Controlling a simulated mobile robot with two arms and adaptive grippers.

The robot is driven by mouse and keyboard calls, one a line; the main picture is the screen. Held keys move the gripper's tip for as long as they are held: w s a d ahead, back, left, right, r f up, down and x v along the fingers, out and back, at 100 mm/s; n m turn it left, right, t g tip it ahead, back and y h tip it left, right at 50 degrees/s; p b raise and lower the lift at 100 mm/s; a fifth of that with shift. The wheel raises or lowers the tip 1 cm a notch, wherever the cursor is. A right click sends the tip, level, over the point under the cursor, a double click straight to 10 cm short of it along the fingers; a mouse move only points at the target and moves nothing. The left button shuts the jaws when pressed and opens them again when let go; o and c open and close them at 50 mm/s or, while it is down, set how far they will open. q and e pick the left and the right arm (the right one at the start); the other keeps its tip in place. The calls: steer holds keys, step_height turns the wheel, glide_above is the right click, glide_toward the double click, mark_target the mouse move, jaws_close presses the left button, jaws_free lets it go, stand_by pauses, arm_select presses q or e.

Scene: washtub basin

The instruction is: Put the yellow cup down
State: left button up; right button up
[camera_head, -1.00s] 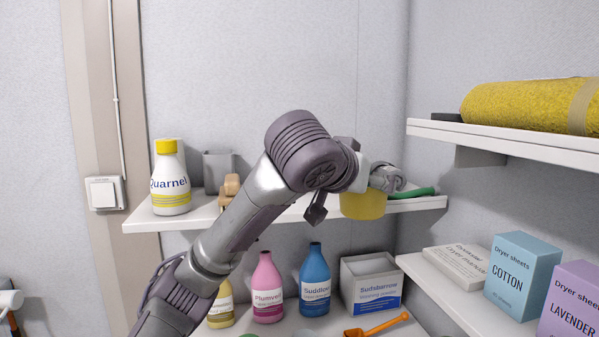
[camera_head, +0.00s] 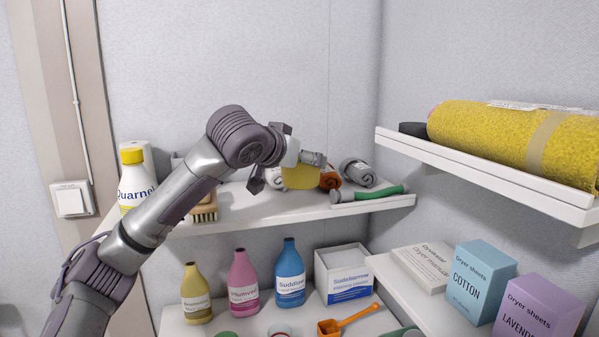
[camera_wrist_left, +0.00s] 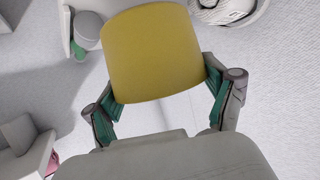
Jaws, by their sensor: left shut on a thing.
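The yellow cup (camera_head: 300,178) is at the upper shelf (camera_head: 262,214), partly covered by my gripper in the head view. My left gripper (camera_head: 309,160) is shut on it. In the left wrist view the yellow cup (camera_wrist_left: 152,50) sits between the two green-padded fingers of my left gripper (camera_wrist_left: 163,92). The cup's base shows just above the shelf surface in the head view; I cannot tell whether it touches. My right gripper is in neither view.
Rolled cloths, one orange (camera_head: 329,180) and one grey (camera_head: 357,172), lie just right of the cup. A green-handled tool (camera_head: 370,194) lies at the shelf's front right. A brush (camera_head: 204,210) and a Quarnel bottle (camera_head: 133,184) stand left. Bare shelf shows in front of the cup.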

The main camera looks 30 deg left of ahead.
mark_target(300, 178)
arm_select(q)
step_height(300, 178, down, 3)
steer(key=shift+f+p, duration=0.1)
steer(key=shift+p, duration=0.4)
steer(key=shift+a+f, duration=0.1)
steer(key=shift+f, duration=0.4)
steer(key=o, duration=1)
steer(key=shift+f, duration=0.1)
steer(key=b+v, duration=0.3)
steer(key=v, duration=0.9)
